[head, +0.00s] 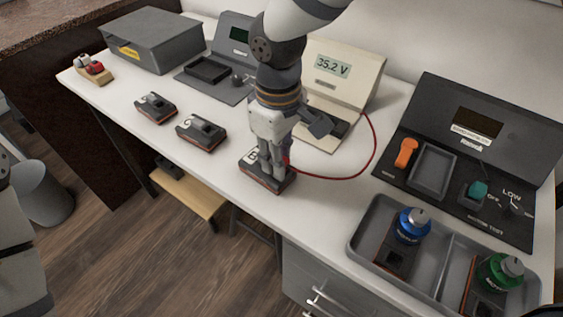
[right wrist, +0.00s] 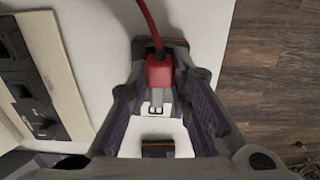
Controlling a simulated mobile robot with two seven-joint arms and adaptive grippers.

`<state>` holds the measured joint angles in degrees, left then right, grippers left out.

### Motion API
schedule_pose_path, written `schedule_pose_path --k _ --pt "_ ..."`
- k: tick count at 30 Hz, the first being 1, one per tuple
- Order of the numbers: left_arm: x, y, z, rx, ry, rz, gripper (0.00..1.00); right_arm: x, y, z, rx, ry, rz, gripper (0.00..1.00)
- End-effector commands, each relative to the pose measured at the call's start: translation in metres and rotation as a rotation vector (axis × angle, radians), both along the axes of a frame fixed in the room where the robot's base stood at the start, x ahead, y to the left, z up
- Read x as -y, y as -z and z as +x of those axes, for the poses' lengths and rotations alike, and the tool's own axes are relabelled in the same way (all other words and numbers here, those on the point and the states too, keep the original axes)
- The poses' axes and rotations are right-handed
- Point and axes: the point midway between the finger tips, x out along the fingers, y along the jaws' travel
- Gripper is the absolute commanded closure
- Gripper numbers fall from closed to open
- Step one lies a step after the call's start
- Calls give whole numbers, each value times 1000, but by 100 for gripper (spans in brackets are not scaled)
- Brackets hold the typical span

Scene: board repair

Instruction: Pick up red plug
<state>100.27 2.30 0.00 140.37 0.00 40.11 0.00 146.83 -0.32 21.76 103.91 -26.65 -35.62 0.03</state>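The red plug (right wrist: 159,72) is between the fingertips of my right gripper (right wrist: 160,80) in the right wrist view. The fingers converge on its sides and look shut on it. Its metal prongs show clear of any socket. In the head view my right gripper (head: 275,170) points down over a dark module (head: 257,178) near the table's front edge, and the fingers mostly hide the plug. A red cable (head: 372,150) runs from the plug to the cream meter (head: 350,65) reading 35.2 V. My left gripper is not in view.
Two more dark modules (head: 155,107) (head: 201,132) lie to the left. A grey box (head: 150,40) is at the back left.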

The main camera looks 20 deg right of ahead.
Motion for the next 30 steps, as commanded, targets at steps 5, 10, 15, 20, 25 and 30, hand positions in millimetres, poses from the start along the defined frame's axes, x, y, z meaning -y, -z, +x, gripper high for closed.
schedule_pose_path --k 5,10,15,20,25,30 --pt "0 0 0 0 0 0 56 0 0 0 0 0 0 100" --pt "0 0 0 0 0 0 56 0 -1 0 0 0 0 100" --pt "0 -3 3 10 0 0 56 0 -18 1 5 1 2 100" --pt "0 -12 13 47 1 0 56 -12 -59 -13 13 -2 -1 100" --pt "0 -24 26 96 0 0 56 -39 -104 -46 15 -4 -2 100" --pt "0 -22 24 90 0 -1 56 -70 -117 -83 2 -2 -1 100"
